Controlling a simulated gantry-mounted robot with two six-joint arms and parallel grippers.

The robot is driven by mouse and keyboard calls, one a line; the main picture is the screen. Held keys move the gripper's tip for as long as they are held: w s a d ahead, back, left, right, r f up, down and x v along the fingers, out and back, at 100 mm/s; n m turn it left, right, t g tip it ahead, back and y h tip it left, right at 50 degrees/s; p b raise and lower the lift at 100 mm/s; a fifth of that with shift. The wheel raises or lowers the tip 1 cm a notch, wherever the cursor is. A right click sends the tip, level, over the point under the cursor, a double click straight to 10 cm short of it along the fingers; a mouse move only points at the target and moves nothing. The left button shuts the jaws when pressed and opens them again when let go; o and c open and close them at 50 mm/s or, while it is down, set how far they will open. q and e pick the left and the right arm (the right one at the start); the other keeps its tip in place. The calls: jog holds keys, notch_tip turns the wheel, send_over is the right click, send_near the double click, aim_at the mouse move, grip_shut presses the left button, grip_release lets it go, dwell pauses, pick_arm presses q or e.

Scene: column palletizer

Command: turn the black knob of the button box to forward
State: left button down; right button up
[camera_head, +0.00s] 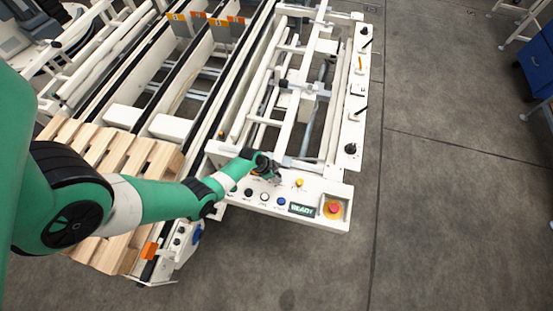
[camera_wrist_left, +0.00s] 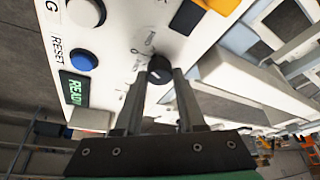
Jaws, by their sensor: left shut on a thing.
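The white button box (camera_head: 318,187) sits at the near end of the white conveyor frame. The black knob (camera_wrist_left: 160,70) of the box shows in the left wrist view, with small markings on the panel around it that are too blurred to read. My left gripper (camera_wrist_left: 157,82) is shut on the knob, one finger on each side of it. In the head view my left gripper (camera_head: 276,178) is down at the panel's far edge, and the arm's wrist partly hides it and the knob. My right gripper is not in view.
Near the gripper are a blue button (camera_head: 281,201), a white button (camera_head: 263,197), a READY display (camera_head: 301,209) and a red emergency stop (camera_head: 334,208) on yellow. A yellow part (camera_head: 299,183) stands just right of the gripper. A wooden pallet (camera_head: 150,158) lies left. Open floor is right.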

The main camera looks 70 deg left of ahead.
pick_arm(q)
jog(key=shift+a+m+h, duration=0.1)
jog(key=shift+m+h, duration=0.6)
jog(key=shift+m, duration=1.2)
jog(key=shift+g, duration=0.3)
jog(key=c, duration=0.5)
grip_release()
jog(key=p+v, duration=1.1)
jog(key=p, duration=0.1)
jog(key=shift+s+r+p, duration=0.2)
jog(key=shift+p, duration=0.15)
jog(key=shift+a, duration=0.1)
